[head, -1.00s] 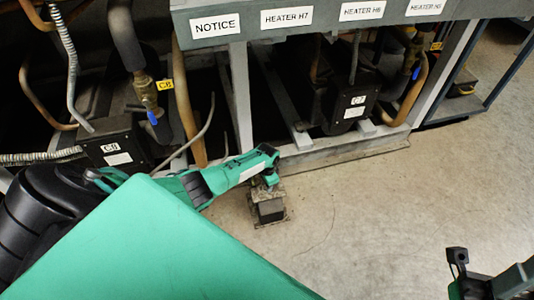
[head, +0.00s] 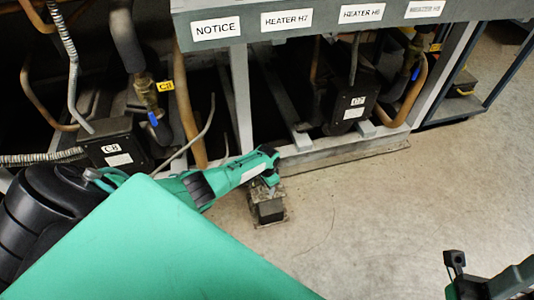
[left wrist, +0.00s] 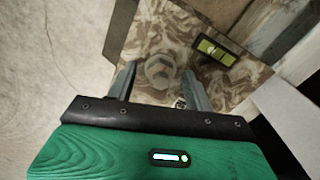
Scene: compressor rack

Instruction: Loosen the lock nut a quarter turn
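The lock nut (left wrist: 160,71) is a pale hexagonal nut on a mottled brown and cream plate (left wrist: 150,30) in the left wrist view. My left gripper (left wrist: 160,88) is open, with one finger on each side of the nut and gaps visible between fingers and nut. In the head view my left gripper (head: 270,166) is over a small block-like foot (head: 270,211) on the floor, and it hides the nut there. My right gripper (head: 455,273) shows only partly at the lower right, away from the foot; its opening is unclear.
A small yellow-green spirit level (left wrist: 216,50) lies on the plate beside the nut. The rack's grey lower frame rail (head: 340,148) runs close behind the foot. Open floor (head: 400,200) lies to the right.

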